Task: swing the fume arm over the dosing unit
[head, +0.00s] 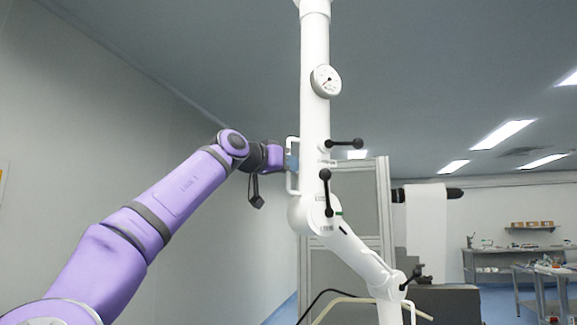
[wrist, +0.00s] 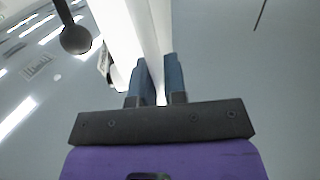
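The fume arm (head: 315,130) is a white jointed tube hanging from above, with a round gauge and black lever knobs. Its lower section slants down to the right from an elbow joint. A white bar handle (head: 289,181) stands on the left of its upright tube. My gripper (head: 292,162) reaches this handle from the left. In the wrist view its two blue fingers (wrist: 157,82) stand close on either side of a white bar (wrist: 156,55) and appear shut on it. I cannot make out the dosing unit for certain.
A grey panelled cabinet or screen (head: 370,215) stands behind the fume arm. A white web roll (head: 427,215) hangs at right above a dark grey machine body (head: 447,303). Benches with small items (head: 510,262) stand far right. A bare wall runs along the left.

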